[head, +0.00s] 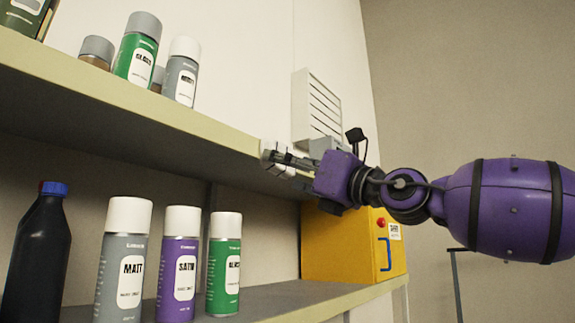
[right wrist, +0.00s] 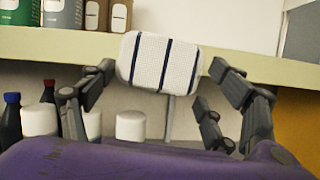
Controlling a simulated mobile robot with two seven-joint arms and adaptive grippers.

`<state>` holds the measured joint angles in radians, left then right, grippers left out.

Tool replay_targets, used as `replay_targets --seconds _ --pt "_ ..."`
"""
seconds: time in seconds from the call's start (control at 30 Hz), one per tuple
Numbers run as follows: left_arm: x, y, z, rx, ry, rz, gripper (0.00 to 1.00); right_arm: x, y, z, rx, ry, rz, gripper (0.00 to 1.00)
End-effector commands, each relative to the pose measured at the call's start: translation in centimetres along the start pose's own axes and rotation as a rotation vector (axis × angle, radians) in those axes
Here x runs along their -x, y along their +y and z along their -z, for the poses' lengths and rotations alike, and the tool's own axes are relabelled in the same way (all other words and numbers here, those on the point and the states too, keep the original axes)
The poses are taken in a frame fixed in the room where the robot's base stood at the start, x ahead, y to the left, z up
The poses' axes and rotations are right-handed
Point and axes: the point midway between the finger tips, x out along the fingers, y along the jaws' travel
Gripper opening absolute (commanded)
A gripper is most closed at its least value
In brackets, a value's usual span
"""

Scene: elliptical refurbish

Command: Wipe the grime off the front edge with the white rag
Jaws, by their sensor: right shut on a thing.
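The white rag (right wrist: 160,62) is a pad with dark stripes, held between the fingers of my right gripper (right wrist: 162,72) in the right wrist view. In the head view the rag (head: 267,152) shows as a small white end at the tips of my right gripper (head: 283,160). The rag is at the front edge (head: 150,112) of the upper shelf, near its right end. In the right wrist view it overlaps this edge (right wrist: 50,45); I cannot tell whether it touches. I make out no clear grime on the edge. My left gripper is not in view.
Spray cans, including a green one (head: 138,52), stand on the upper shelf. Below are a dark bottle (head: 38,255), a purple can (head: 178,268) and a yellow cabinet (head: 340,245). A vented white box (head: 316,105) is on the wall. Space right of the shelves looks open.

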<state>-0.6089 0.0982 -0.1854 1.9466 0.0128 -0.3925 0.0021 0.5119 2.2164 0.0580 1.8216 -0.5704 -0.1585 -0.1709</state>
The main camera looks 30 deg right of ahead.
Motion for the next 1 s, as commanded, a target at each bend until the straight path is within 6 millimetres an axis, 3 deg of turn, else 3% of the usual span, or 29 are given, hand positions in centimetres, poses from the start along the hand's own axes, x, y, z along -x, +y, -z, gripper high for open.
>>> replay_targets --seconds 0.03,0.2,0.5,1.0 --pt "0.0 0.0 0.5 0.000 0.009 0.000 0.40 0.7 0.3 -0.9 0.001 -0.010 -0.003 0.60" --pt "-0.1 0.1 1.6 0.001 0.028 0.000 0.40 2.3 0.4 -1.6 0.000 -0.011 -0.006 0.60" --pt "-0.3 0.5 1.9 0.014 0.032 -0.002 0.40 4.4 0.3 -2.3 0.001 -0.008 -0.004 0.60" --pt "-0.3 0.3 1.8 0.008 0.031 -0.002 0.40 5.3 0.2 -2.6 0.001 -0.007 -0.004 0.60"
